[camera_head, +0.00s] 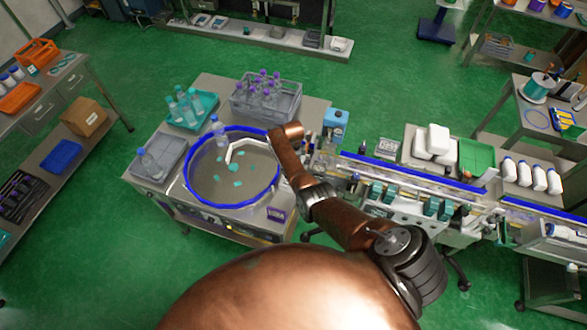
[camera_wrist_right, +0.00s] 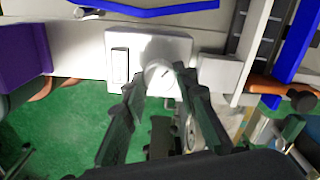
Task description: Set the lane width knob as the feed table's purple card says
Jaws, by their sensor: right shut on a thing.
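The lane width knob (camera_wrist_right: 157,74) is a pale round knob on a white plate at the table's side in the right wrist view. My right gripper (camera_wrist_right: 161,80) is shut on it, one dark finger on each side. A small mark shows near the knob, but its setting cannot be read. The purple card (camera_head: 276,214) is on the front right edge of the feed table (camera_head: 313,112) in the head view. Its writing is too small to read. A purple surface (camera_wrist_right: 20,50) shows at the left of the wrist view. My left gripper is not in view.
A blue-rimmed round turntable (camera_head: 232,197) with bottles and teal pieces is on the feed table. A grey crate (camera_head: 290,103) and teal tray (camera_head: 203,113) hold bottles behind it. The conveyor (camera_head: 410,178) runs off to the right. An orange-brown handle (camera_wrist_right: 272,88) is right of the knob.

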